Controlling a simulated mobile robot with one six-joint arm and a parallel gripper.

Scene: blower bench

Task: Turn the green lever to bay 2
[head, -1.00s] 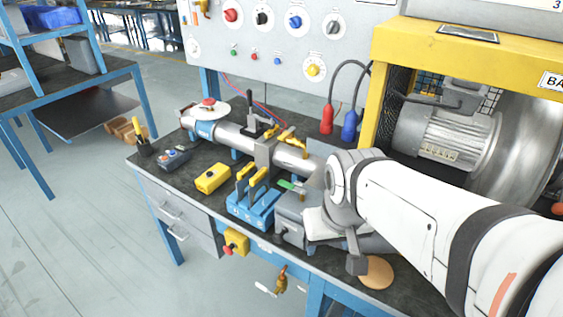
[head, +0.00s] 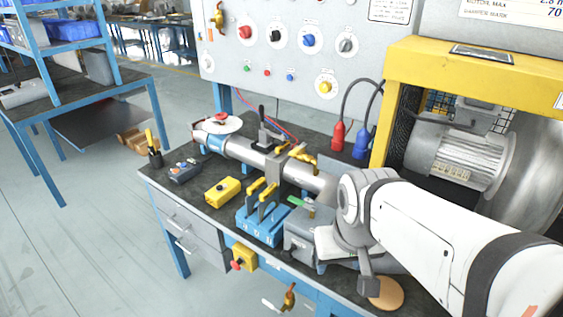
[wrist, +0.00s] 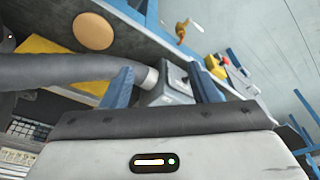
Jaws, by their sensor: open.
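The green lever (head: 297,201) shows as a small green bar above a grey box (head: 301,232) on the bench, just left of my arm's end in the head view. My gripper's fingers are hidden behind my wrist in the head view. In the wrist view my gripper (wrist: 162,84) has its two blue fingers wide apart, with nothing held. A grey box with a pipe (wrist: 172,88) shows beyond and between the fingers. I cannot make out the green lever in the wrist view. No bay 2 marking is readable.
A blue block with yellow handles (head: 258,228) stands left of the grey box. A yellow box (head: 222,191) and grey control box (head: 184,171) lie farther left. A metal pipe (head: 249,153) runs behind. The yellow blower frame (head: 420,62) stands right. A round tan disc (head: 387,293) lies in front.

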